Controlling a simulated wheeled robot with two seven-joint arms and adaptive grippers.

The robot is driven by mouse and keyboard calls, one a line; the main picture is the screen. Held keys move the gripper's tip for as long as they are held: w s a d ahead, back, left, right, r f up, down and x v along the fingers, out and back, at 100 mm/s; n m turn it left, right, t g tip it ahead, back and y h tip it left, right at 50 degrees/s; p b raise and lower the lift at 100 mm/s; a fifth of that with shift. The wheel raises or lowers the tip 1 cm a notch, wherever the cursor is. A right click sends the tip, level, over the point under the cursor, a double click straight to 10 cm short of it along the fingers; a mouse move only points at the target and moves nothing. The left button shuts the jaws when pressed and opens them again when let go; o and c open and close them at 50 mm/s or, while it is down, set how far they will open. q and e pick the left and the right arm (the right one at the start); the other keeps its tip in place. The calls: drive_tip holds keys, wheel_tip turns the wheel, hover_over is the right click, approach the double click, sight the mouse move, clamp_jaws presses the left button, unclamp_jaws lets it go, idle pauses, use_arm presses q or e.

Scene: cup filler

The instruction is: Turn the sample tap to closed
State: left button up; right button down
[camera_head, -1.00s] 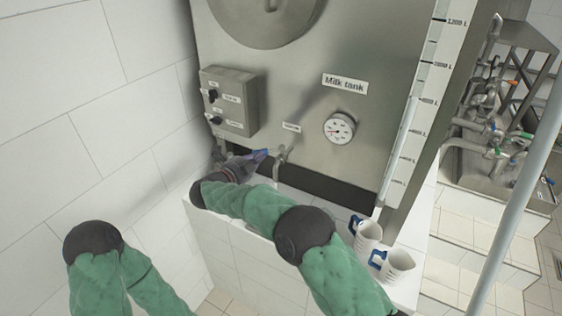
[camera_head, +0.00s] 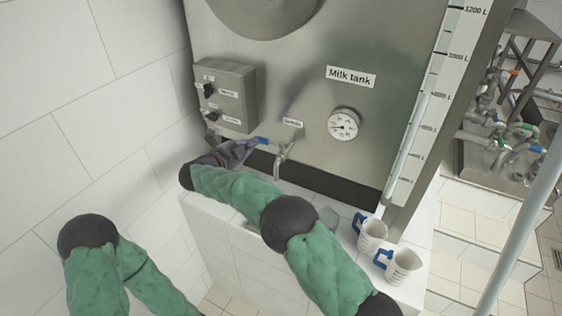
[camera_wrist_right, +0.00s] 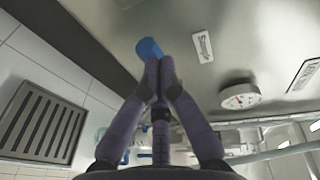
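The sample tap (camera_head: 281,154) is a metal tap with a downward spout on the front of the milk tank, under a small label. Its blue lever end (camera_head: 262,140) points left from the tap body. My right gripper (camera_head: 246,149) is at the lever from the left. In the right wrist view its fingertips (camera_wrist_right: 159,68) are together, with the blue lever end (camera_wrist_right: 149,48) just beyond them, seemingly touching. Nothing shows between the fingers. The tap body is not clear in that view. My left gripper is out of view; only its arm shows at lower left.
A switch box (camera_head: 225,95) is on the tank (camera_head: 290,75) above the gripper. A round gauge (camera_head: 343,124) is right of the tap. Two white mugs with blue handles (camera_head: 371,236) (camera_head: 404,266) stand on the tiled ledge. A floor grate (camera_wrist_right: 40,124) shows in the wrist view.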

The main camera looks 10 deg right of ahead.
drive_tip(key=shift+w, duration=0.3)
drive_tip(key=shift+d, duration=0.1)
idle(0.3)
